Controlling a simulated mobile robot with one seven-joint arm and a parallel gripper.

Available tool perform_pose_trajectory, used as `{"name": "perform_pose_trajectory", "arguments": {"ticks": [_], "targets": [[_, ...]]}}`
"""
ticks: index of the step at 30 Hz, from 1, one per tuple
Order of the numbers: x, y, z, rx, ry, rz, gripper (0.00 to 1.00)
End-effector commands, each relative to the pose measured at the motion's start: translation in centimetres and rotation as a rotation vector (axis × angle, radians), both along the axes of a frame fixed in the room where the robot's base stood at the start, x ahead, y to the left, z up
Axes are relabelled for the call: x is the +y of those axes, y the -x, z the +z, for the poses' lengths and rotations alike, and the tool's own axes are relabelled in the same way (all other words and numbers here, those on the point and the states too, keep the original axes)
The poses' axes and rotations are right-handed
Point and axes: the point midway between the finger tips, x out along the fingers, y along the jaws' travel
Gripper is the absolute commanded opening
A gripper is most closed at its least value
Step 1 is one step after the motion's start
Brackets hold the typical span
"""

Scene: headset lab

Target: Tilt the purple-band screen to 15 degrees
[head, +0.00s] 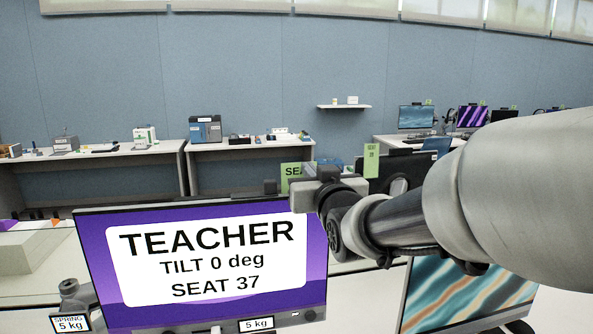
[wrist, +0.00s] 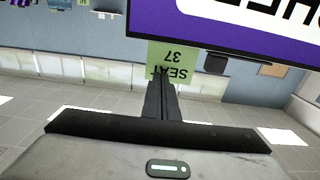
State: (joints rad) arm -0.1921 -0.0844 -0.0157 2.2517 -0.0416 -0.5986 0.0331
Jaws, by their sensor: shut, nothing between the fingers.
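The purple-band screen (head: 92,250) stands in the front of the head view. Its white panel reads TEACHER, TILT 0 deg, SEAT 37. In the wrist view the screen (wrist: 185,22) shows upside down at the upper right, with its dark edge nearest the fingers. My gripper (wrist: 162,80) is shut and empty, its fingers together in front of a green SEAT 37 card (wrist: 172,58). In the head view my gripper is by the screen's top right corner, and its fingertips are hard to make out. I cannot tell whether they touch the screen.
A second screen with teal and orange stripes (head: 450,290) stands at the lower right, partly behind my arm. Labels reading 5 kg (head: 256,324) sit by the purple screen's base. Benches with equipment (head: 90,155) line the back wall. Other screens (head: 416,116) stand at the far right.

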Motion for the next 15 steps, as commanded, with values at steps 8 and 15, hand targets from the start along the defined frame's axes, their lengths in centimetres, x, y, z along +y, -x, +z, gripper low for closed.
{"name": "perform_pose_trajectory", "arguments": {"ticks": [8, 15], "targets": [[0.4, -2.1, 0.2, -0.001, 0.000, 0.000, 0.00], [1.3, -6.5, 1.2, -0.003, -0.001, 0.000, 0.00]]}}
